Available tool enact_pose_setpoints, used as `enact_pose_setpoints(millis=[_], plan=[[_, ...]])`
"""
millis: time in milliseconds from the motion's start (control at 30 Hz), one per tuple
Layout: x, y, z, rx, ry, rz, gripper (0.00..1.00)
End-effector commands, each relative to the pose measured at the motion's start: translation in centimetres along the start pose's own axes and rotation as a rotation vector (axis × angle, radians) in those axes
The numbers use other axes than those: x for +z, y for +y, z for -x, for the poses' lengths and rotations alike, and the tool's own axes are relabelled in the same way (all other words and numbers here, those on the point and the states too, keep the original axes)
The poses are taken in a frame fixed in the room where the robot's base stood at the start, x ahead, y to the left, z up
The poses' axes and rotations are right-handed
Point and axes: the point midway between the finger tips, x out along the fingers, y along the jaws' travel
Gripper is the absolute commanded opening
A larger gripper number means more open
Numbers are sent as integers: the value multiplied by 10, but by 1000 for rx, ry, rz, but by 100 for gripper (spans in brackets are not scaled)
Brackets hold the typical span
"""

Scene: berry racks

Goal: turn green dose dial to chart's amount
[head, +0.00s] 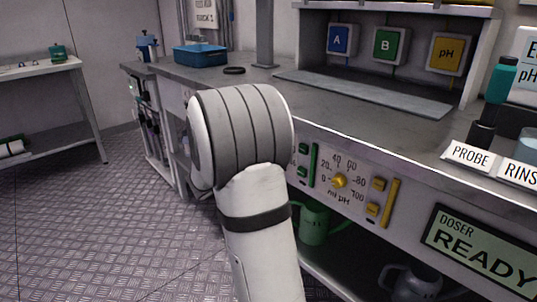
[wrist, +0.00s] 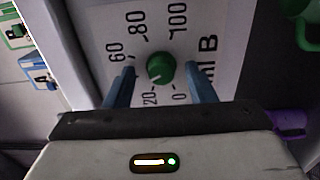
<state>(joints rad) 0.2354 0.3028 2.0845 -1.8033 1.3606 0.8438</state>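The green dose dial (wrist: 161,69) shows in the wrist view on a white scale plate (wrist: 215,45) marked "ml B". The readable numbers around it are 0, 20, 60, 80 and 100; 40 is not visible, with my left finger over that area. The dial's pale mark points to the lower left, on the side between 20 and 60. My gripper (wrist: 160,70) is open, its blue fingers on either side of the dial with gaps. In the head view my arm hides the dial and gripper. A wall sheet (head: 205,16) is cut off, its amounts unreadable.
A yellow pH dial (head: 339,181) sits right of my arm, with yellow buttons (head: 379,184) beside it. A doser screen (head: 487,250) reads READY. Green (head: 388,45), blue (head: 340,40) and yellow (head: 447,54) signs stand behind the bench. A green can (head: 313,224) is below.

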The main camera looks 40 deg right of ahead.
Motion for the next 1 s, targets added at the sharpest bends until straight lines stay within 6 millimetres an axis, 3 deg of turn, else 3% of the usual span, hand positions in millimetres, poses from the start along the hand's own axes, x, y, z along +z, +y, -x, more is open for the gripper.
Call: enact_pose_setpoints(millis=[267, 700, 1000], plan=[[0, -1, 4, -2, 2, 2, 50], [-1, 1, 69, -1, 5, 2, 50], [0, -1, 79, -1, 0, 2, 50]])
